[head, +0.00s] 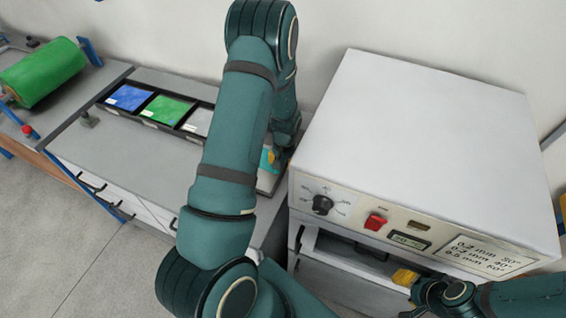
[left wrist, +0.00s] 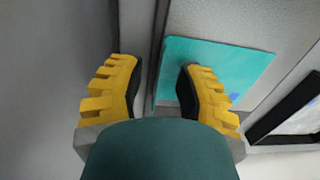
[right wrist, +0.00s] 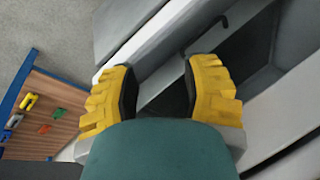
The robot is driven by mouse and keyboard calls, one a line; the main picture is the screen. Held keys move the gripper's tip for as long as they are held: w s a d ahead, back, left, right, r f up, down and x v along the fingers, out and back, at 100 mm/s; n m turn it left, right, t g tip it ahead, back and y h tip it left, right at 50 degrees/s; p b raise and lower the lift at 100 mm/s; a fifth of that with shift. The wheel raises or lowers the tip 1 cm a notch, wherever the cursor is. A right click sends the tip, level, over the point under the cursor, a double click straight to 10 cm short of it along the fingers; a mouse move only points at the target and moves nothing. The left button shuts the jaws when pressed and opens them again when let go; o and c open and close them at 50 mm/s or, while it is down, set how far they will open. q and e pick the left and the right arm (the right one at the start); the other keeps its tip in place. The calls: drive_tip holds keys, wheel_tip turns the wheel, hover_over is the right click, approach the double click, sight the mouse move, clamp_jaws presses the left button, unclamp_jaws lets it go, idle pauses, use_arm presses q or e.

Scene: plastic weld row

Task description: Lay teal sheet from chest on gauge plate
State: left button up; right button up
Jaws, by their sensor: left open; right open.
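The teal sheet (left wrist: 232,62) lies flat on a pale grey surface in the left wrist view. In the head view a small part of it (head: 266,167) shows beside my left arm, over a grey plate (head: 268,184); the rest is hidden. My left gripper (left wrist: 160,88) is open, one finger over the sheet and the other past its edge. I cannot tell whether it touches the sheet. The white chest (head: 425,130) stands to the right, with an opening low in its front. My right gripper (right wrist: 160,88) is open and empty at that opening.
Trays with a blue sheet (head: 129,97), a green sheet (head: 165,109) and a pale sheet (head: 199,121) line the back of the counter. A green roller (head: 43,72) stands at far left. The counter front left of my arm is clear.

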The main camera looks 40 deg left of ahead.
use_arm(q)
wheel_tip(320, 180, up, 12)
drive_tip(key=p, duration=0.1)
drive_tip(key=shift+d+f, duration=0.25)
idle(0.5)
